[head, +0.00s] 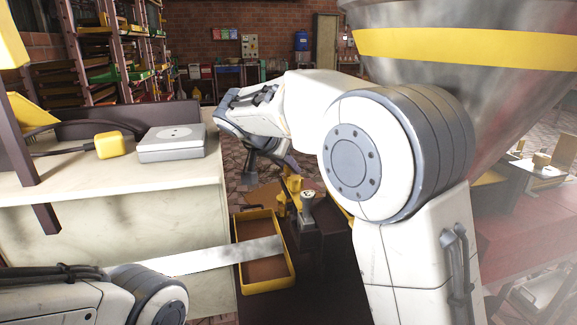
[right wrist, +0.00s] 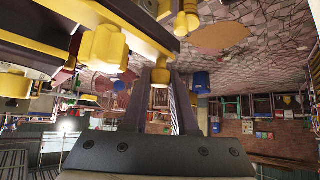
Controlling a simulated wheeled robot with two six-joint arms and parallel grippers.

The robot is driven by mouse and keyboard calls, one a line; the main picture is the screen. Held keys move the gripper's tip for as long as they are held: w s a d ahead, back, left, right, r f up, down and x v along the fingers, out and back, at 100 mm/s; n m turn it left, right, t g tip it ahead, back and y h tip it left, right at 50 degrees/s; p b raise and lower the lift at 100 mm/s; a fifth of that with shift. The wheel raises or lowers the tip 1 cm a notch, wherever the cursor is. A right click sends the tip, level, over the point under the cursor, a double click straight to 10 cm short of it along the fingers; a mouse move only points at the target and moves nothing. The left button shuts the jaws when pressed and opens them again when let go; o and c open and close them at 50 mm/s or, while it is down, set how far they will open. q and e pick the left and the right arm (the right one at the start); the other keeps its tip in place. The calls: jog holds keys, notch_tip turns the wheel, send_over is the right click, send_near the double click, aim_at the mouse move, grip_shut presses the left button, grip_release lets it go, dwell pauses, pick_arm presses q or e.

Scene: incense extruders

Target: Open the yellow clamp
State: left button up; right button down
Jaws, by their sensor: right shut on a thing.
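The yellow clamp (head: 293,186) is a small upright yellow part beside the dark stand, in the middle of the head view. My right gripper (head: 268,166) reaches down to it from the upper left, and its fingertips are hard to make out there. In the right wrist view the two dark fingers of my right gripper (right wrist: 161,76) are close together, with a yellow piece of the clamp (right wrist: 161,74) between their tips. The clamp's hinge and how far it is open cannot be told. My left gripper is not in view.
A yellow-rimmed tray (head: 291,262) lies below the clamp, next to a dark stand (head: 322,240). A pale counter (head: 110,195) with a grey scale (head: 171,143) stands at left. Yellow knobs (right wrist: 104,46) are close to my right gripper in the right wrist view.

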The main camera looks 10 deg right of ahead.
jog(key=w+p, duration=0.1)
jog(key=w, duration=0.2)
jog(key=shift+w+r+p, duration=0.1)
jog(key=shift+w+p, duration=0.15)
jog(key=shift+p, duration=0.1)
jog(key=c, duration=0.7)
grip_release()
jog(key=shift+s, duration=0.1)
